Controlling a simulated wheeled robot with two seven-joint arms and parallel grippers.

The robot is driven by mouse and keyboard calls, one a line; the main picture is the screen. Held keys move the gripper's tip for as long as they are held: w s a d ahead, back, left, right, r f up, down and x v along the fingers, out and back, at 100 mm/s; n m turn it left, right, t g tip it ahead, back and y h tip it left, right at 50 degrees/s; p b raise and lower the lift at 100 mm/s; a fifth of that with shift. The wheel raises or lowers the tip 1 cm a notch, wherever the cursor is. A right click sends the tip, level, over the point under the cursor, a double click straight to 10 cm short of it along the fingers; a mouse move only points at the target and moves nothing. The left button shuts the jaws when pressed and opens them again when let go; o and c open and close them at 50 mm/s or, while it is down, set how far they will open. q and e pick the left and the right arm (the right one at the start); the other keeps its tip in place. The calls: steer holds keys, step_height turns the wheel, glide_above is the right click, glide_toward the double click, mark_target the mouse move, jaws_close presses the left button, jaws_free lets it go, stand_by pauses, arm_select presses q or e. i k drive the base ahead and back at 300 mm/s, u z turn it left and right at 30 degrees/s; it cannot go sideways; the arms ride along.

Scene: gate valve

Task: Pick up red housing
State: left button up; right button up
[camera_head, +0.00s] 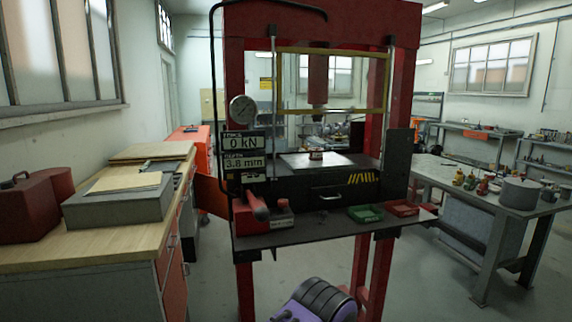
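Several small coloured parts stand on the grey bench (440,178) at the right. A small red part (483,187) is among them, between yellowish and dark green ones. It may be the red housing, but it is too small to tell its shape. Neither of my grippers is in view, and nothing touches the small parts.
A red press (234,75) with a dark shelf stands in the middle. A green tray (365,214) and a red tray (402,208) lie on the shelf. A grey pot (520,193) stands right of the parts. A wooden bench (80,254) is at left.

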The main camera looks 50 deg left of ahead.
mark_target(315, 155)
steer(key=z, duration=0.45)
steer(key=i, duration=0.95)
steer(key=u, duration=2.25)
